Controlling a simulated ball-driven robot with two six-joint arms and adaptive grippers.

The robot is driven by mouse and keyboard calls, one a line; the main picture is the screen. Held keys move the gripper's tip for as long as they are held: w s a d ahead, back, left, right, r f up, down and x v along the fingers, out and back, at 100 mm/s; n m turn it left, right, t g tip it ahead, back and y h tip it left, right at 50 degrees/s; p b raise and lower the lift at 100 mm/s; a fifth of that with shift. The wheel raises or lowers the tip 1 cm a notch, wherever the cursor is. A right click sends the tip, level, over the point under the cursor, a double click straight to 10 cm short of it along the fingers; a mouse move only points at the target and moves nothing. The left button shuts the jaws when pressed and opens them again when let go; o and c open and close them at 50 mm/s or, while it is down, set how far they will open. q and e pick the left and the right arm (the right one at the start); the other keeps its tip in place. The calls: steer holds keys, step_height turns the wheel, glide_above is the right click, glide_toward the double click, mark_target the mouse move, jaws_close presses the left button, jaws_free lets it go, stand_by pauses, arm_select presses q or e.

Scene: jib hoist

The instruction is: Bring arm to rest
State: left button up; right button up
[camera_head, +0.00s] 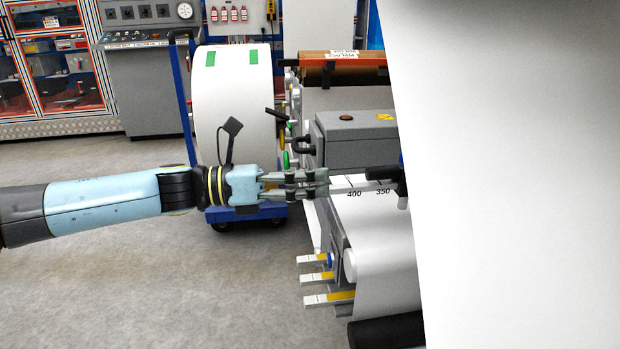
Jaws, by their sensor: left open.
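My left arm comes in from the left at about mid-height, with its light blue links stretched out level. My left gripper (322,184) is open, its fingers pointing right. In the picture its fingertips lie at the left end of a pale scale bar (362,187) marked 400 and 350; I cannot tell whether they touch it. A black clamp-like part (388,175) sits at the bar's right end. No jib hoist can be made out. My right gripper is not in view.
A large white surface (510,180) fills the right side, close to the camera. A grey machine box (356,140) stands just above the fingers. Behind the gripper, a white roll (236,100) rests on a blue cart (246,213). The floor (150,285) at lower left is clear.

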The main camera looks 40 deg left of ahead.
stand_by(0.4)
arm_select(q)
steer(key=s+a+f+n+y+p, duration=0.15)
steer(key=s+f+n+y, duration=0.25)
steer(key=f+n, duration=0.45)
steer(key=s+a+f+n+g+y, duration=0.1)
steer(key=s+a+f+n+y, duration=0.3)
steer(key=f, duration=0.8)
steer(key=s+d+f+n+y, duration=0.1)
steer(key=s+f+n+y, duration=0.2)
steer(key=f+n, duration=0.6)
steer(key=s+d+f+n+g+y, duration=0.25)
steer(key=s+f+n+g, duration=0.45)
steer(key=s+f, duration=0.8)
steer(key=s+d+f+n+g, duration=0.2)
steer(key=s+n, duration=0.4)
steer(key=s, duration=0.4)
steer(key=s+d+f+n+g, duration=0.2)
steer(key=s+n, duration=0.4)
steer(key=s, duration=0.4)
steer(key=shift+s+d+f+g+h+p, duration=0.15)
steer(key=shift+d+f+g+h+p, duration=0.2)
steer(key=shift+f+g, duration=0.35)
steer(key=shift+f, duration=0.1)
